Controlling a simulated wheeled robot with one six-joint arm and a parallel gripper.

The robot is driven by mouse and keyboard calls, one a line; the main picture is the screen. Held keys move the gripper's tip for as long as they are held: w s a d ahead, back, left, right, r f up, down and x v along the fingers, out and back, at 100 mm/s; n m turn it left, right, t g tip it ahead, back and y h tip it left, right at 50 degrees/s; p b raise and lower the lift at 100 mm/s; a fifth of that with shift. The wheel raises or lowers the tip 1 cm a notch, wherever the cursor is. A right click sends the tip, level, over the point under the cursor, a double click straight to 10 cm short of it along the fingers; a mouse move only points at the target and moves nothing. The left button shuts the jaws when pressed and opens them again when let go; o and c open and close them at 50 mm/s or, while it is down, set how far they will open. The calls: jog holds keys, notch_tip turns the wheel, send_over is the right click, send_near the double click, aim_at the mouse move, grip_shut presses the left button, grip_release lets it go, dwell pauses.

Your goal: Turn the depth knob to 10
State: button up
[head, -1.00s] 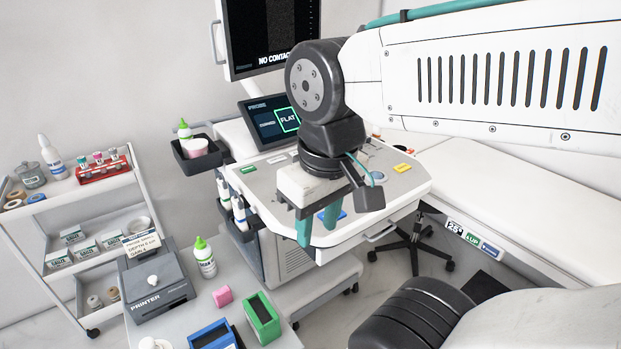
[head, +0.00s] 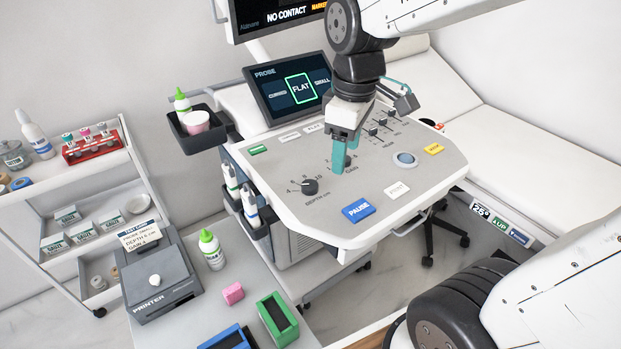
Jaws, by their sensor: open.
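The depth knob (head: 311,187) is a small black dial on the front left of the grey console panel (head: 375,195). It stands above the printed word DEPTH, with a scale of small numbers around it. Its pointer is too small to read surely. My gripper (head: 344,155) has teal fingers pointing down and is open and empty. In the picture it is up and right of the depth knob, apart from it, over the spot marked GAIN. The gripper mostly hides the knob there.
Sliders (head: 380,122) stand right of my gripper. The probe screen (head: 290,90) rises behind. The panel's front left is clear.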

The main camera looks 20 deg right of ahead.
aim_at(310, 184)
jog(key=w+f+n, duration=0.2)
jog(key=w, duration=0.1)
jog(key=w+a+f+n, duration=0.1)
jog(key=w+f+n, duration=0.1)
jog(key=w+f, duration=0.1)
jog(key=w+a+f+n, duration=0.1)
jog(key=w+f+n, duration=0.2)
jog(key=w, duration=0.2)
jog(key=shift+a+g, duration=0.1)
jog(key=shift+g, duration=0.2)
jog(key=shift+w+f+n, duration=0.1)
jog(key=shift+f+n, duration=0.2)
jog(key=shift+f, duration=0.05)
notch_tip(310, 184, down, 7)
jog(key=shift+f, duration=0.2)
jog(key=c, duration=1)
